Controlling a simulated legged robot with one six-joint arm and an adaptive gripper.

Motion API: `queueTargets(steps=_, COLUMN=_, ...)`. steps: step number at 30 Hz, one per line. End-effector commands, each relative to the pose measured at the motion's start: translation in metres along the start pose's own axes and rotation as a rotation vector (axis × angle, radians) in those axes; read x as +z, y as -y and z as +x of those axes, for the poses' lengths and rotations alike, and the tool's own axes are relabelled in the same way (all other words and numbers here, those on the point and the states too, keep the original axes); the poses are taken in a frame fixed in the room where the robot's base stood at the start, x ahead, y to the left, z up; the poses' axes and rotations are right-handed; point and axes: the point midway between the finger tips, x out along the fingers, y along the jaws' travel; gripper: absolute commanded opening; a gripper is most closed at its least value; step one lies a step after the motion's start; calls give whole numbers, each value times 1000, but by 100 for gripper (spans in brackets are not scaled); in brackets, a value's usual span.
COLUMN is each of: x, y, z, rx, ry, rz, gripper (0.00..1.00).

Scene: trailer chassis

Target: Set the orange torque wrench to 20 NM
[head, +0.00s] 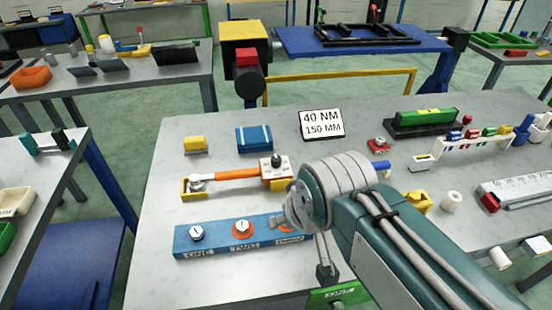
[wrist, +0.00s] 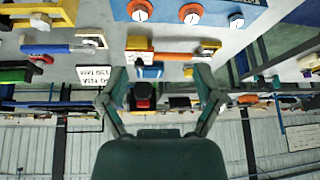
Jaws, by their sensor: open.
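The orange torque wrench (head: 237,174) lies across the grey table, its silver head in a yellow holder at the left. Its right end meets a white block with a dark knob (head: 276,163); no scale value is readable. The wrench also shows in the upside-down wrist view (wrist: 178,57). A card (head: 322,124) reads 40 NM, 150 MM. A blue panel (head: 215,239) carries dials labelled ONE, TWO and a third partly hidden by my arm. My arm hides the gripper in the head view.
A blue box (head: 255,138) and a small yellow block (head: 195,144) stand behind the wrench. A blue-handled tool (head: 381,165) lies behind my arm. A green-and-black block (head: 425,119) and several coloured parts fill the right. The table's left edge is clear.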

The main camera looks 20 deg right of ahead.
Motion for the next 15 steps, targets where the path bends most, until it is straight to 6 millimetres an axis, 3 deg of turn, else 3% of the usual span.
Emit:
queueTargets(steps=8, x=-52, y=-7, z=6, rx=-14, ry=100, rz=348, gripper=79)
queueTargets(steps=15, x=-100, y=-19, z=22, rx=-15, ry=197, rz=692, gripper=79)
